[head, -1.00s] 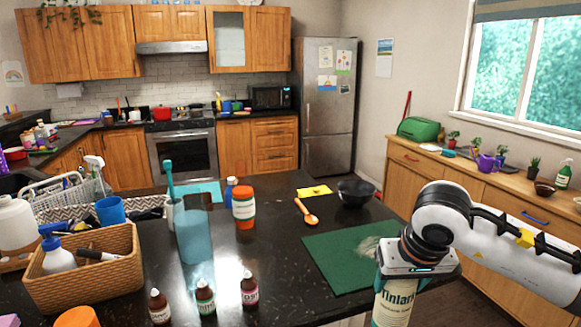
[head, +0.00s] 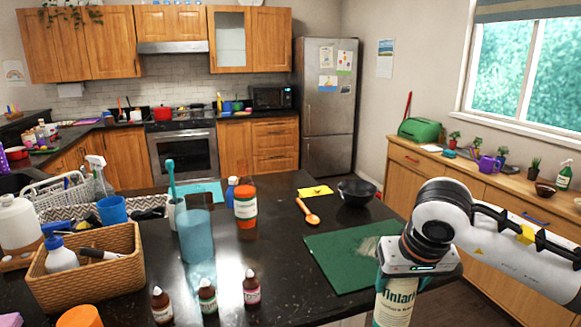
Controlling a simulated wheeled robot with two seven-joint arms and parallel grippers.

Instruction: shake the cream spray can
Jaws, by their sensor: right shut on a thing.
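The cream spray can (head: 396,304), pale with a dark printed label and a green upper part, is at the bottom right of the head view. It hangs in front of the dark counter's right end, apart from the counter top. My right gripper (head: 402,274) is shut on its upper part from above. The can looks roughly upright. Its top is hidden by my gripper and its lower end is cut off by the frame edge. My left gripper is not in view.
A green mat (head: 338,261) lies on the dark counter (head: 275,275) beside the can.

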